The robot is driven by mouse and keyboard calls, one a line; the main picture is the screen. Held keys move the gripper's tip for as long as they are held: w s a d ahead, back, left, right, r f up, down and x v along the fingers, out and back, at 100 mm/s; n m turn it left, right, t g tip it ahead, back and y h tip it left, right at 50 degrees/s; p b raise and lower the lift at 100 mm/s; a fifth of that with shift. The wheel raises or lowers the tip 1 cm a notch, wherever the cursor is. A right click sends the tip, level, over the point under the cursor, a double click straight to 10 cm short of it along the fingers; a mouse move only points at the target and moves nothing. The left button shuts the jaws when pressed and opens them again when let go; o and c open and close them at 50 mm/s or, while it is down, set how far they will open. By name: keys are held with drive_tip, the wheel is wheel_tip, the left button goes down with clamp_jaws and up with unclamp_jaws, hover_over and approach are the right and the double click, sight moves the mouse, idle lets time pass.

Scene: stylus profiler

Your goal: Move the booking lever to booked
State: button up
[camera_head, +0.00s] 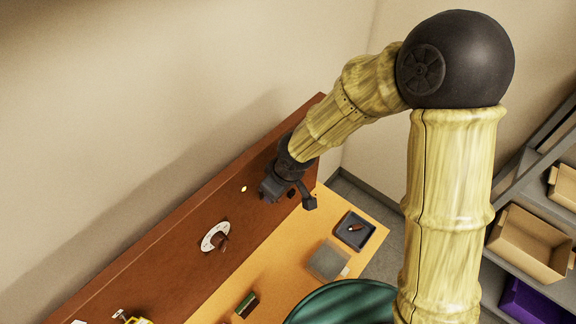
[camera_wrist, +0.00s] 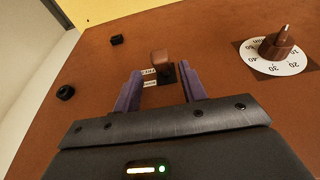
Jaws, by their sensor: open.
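The booking lever is most likely the small brown-handled lever (camera_wrist: 160,60) on the brown panel (camera_wrist: 215,30) in the wrist view. It sits on a dark base beside small white labels (camera_wrist: 149,77), whose text I cannot read fully. My gripper (camera_wrist: 157,88) is open, with its two purple fingers on either side of the lever and its labels. I cannot tell whether the fingers touch it. In the head view my gripper (camera_head: 272,190) is at the upper right part of the panel and hides the lever.
A dial (camera_wrist: 278,52) with a brown knob is right of the lever in the wrist view; it also shows in the head view (camera_head: 214,236). Two black knobs (camera_wrist: 66,92) (camera_wrist: 117,40) are to the left. A dark tray (camera_head: 354,230) and a grey block (camera_head: 327,261) are on the yellow tabletop.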

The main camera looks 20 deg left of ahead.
drive_tip(key=p+v, duration=0.2)
drive_tip(key=v, duration=1.2)
drive_tip(key=shift+s+r+p, duration=0.15)
drive_tip(key=shift+r+p, duration=0.05)
drive_tip(key=shift+p, duration=0.15)
drive_tip(key=d+f+m+h+b, duration=0.1)
drive_tip(key=d+f+m+b, duration=0.2)
drive_tip(key=d, duration=0.6)
drive_tip(key=d+f+m+h+b, duration=0.1)
drive_tip(key=d+f+m+b, duration=0.3)
drive_tip(key=d, duration=0.4)
drive_tip(key=d+f+m+t+h+b, duration=0.1)
drive_tip(key=d+f+m+b, duration=0.3)
drive_tip(key=d, duration=0.5)
wheel_tip(320, 180, down, 2)
drive_tip(key=shift+d+f+m, duration=0.25)
drive_tip(key=shift+d+m, duration=0.1)
drive_tip(key=shift+m, duration=0.75)
